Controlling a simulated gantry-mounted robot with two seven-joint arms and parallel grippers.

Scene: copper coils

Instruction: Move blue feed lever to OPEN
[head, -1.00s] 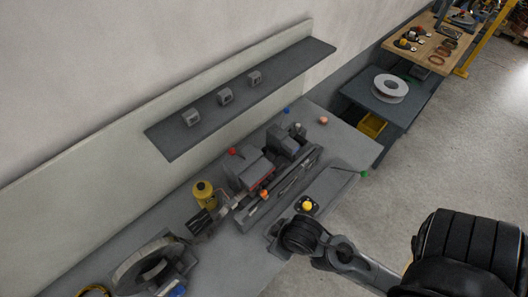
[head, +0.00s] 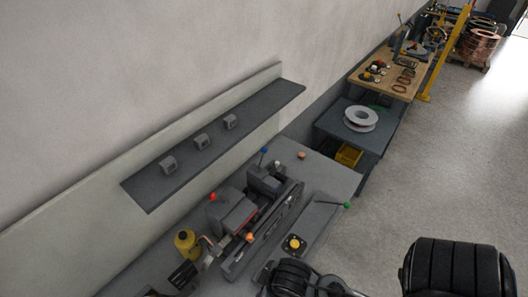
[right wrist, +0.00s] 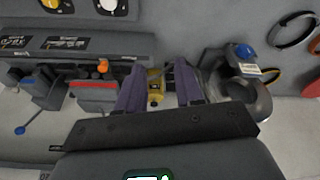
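The blue feed lever's ball knob (head: 264,152) stands at the far back of the grey machine (head: 232,215) in the head view. In the right wrist view the blue knob (right wrist: 20,131) is at the lower left, on a thin rod leaning away from the machine. Lever labels are not readable. My right gripper (right wrist: 160,78) has its two purple fingers apart with a clear gap, well to the right of the blue knob. A yellow bottle (right wrist: 154,96) shows behind the gap, not visibly gripped. My left gripper is not in view.
A red knob (head: 212,197), an orange knob (head: 249,237), a green-tipped lever (head: 347,205) and a yellow button (head: 294,243) surround the machine. The yellow bottle (head: 185,242) stands at its left. A shelf (head: 200,160) with small grey blocks overhangs behind.

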